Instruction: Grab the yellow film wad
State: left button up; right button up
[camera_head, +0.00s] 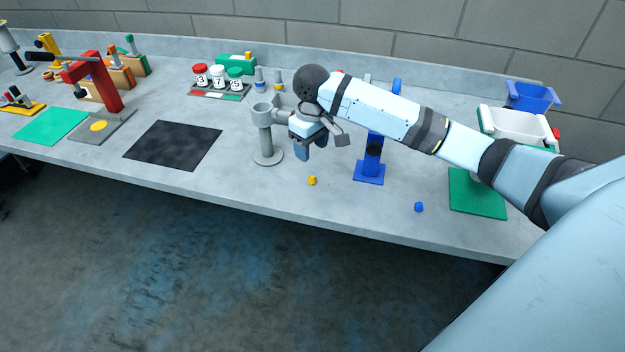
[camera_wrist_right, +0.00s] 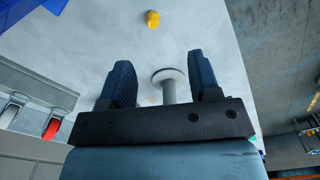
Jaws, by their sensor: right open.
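The yellow film wad (camera_head: 312,181) is a small lump lying on the grey worktop near its front edge. It also shows in the right wrist view (camera_wrist_right: 153,19), at the top, beyond the fingertips. My right gripper (camera_head: 311,151) is above the worktop, behind the wad and apart from it. In the right wrist view its two dark fingers (camera_wrist_right: 160,75) are spread wide with nothing between them touching. My left gripper is in neither view.
A grey post stand (camera_head: 267,140) stands just left of my right gripper. A blue stand (camera_head: 370,165) is to its right. A blue wad (camera_head: 419,207) lies farther right, near a green mat (camera_head: 476,196). A black mat (camera_head: 172,146) lies left. The worktop around the yellow wad is clear.

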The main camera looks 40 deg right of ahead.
jog(key=d, duration=0.1)
send_over(313, 177)
notch_tip(313, 177, down, 7)
jog(key=shift+f+p, duration=0.1)
jog(key=shift+p, duration=0.3)
jog(key=shift+w+f+p, duration=0.1)
jog(key=shift+f+p, duration=0.5)
jog(key=shift+f, duration=2.1)
jog(key=c, duration=1)
